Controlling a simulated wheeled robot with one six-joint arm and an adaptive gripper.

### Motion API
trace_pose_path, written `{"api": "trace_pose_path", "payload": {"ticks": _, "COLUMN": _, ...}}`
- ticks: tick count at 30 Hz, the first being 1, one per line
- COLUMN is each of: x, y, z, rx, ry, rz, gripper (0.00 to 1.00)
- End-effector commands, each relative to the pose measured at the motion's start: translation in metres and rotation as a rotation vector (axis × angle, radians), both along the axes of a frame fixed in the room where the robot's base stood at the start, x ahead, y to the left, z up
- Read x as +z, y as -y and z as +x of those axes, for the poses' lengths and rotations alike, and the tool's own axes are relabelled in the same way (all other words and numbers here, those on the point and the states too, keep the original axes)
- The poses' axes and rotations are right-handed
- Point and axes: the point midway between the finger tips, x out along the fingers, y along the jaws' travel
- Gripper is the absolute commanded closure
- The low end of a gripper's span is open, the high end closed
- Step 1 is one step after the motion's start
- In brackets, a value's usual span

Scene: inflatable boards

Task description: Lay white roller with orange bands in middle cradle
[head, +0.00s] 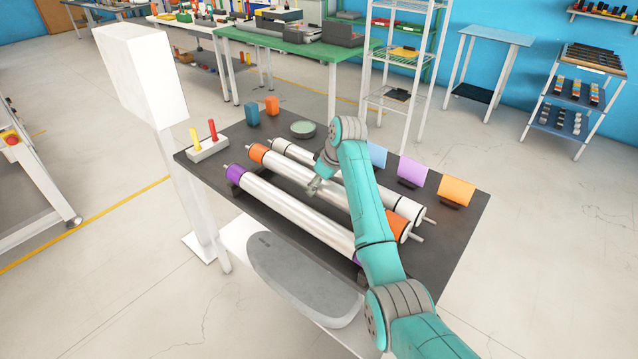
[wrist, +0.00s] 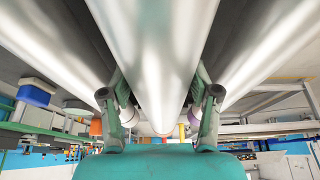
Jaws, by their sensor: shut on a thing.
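The white roller with orange bands (head: 288,172) lies lengthwise over the dark table, between two other rollers and about level with them. My gripper (head: 316,185) is shut on its white body near mid-length. In the wrist view the held roller (wrist: 165,60) runs through the middle, between my two fingers (wrist: 160,98). A white roller with purple bands (head: 290,213) lies on the near side. A plain white roller (head: 296,153) lies on the far side. The middle cradle is hidden under the rollers and my arm, so I cannot tell whether the held roller touches it.
Blue, purple (head: 411,171) and orange (head: 456,191) cards stand along the table's right side. A grey round dish (head: 303,129), blue and orange blocks, and a white holder (head: 208,149) with red and yellow pegs are at the back left. A white post stands left.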

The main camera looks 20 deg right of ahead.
Motion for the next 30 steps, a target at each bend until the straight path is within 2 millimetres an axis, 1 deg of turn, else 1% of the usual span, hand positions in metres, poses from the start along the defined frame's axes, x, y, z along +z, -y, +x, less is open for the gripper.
{"api": "trace_pose_path", "payload": {"ticks": 30, "x": -0.018, "y": 0.000, "z": 0.001, "rx": 0.000, "ry": 0.004, "rz": 0.000, "gripper": 1.00}}
